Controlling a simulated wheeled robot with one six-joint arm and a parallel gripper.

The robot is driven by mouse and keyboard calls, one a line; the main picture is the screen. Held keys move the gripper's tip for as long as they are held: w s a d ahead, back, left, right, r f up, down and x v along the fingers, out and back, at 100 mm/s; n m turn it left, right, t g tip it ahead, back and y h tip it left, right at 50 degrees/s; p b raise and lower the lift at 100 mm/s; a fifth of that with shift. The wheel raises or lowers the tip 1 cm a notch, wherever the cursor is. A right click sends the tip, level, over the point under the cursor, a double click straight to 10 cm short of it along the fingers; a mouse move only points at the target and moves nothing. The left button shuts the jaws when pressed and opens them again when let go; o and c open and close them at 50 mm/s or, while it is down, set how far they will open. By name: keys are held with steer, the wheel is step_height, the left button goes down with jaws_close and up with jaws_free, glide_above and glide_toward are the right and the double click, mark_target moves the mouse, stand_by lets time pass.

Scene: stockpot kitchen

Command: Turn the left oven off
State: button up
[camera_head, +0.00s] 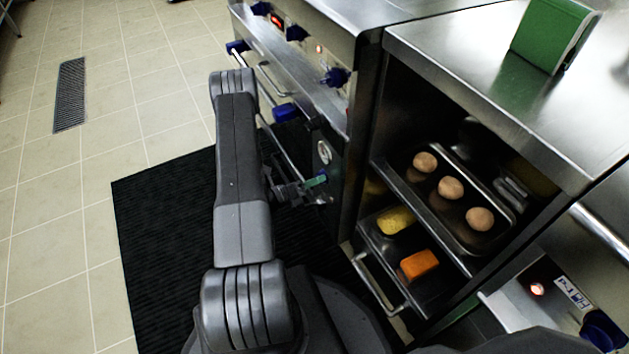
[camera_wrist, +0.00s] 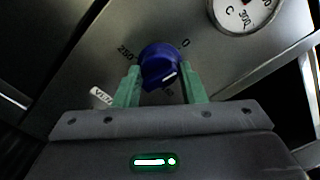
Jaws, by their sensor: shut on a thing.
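A blue knob (camera_wrist: 160,62) with a white pointer line sits on a steel panel in the wrist view. A "0" is printed up and right of it and "250" to its left. The pointer line faces down and slightly right, away from the "0". My gripper (camera_wrist: 160,74) has its green fingers on either side of the knob, shut on it. In the head view my gripper (camera_head: 312,184) is against the oven front (camera_head: 333,180), below the round gauge (camera_head: 324,151). The knob is hidden there. The gauge also shows in the wrist view (camera_wrist: 243,12).
To the right, an open cabinet holds a tray (camera_head: 470,247) with round buns, and yellow and orange items below. Several blue knobs (camera_head: 335,77) and bar handles line the steel front. A green box (camera_head: 550,35) stands on the counter. A black mat (camera_head: 150,220) covers the floor.

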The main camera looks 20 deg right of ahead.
steer(key=shift+n, duration=0.9)
steer(key=o, duration=1)
steer(key=s+a+p, duration=0.1)
steer(key=a+p, duration=0.2)
steer(key=a, duration=1)
steer(key=shift+a, duration=0.4)
steer(key=shift+d, duration=0.1)
steer(key=w+d+b, duration=0.1)
steer(key=d+b, duration=0.2)
steer(key=d, duration=1)
steer(key=shift+d, duration=0.25)
steer(key=shift+a, duration=0.1)
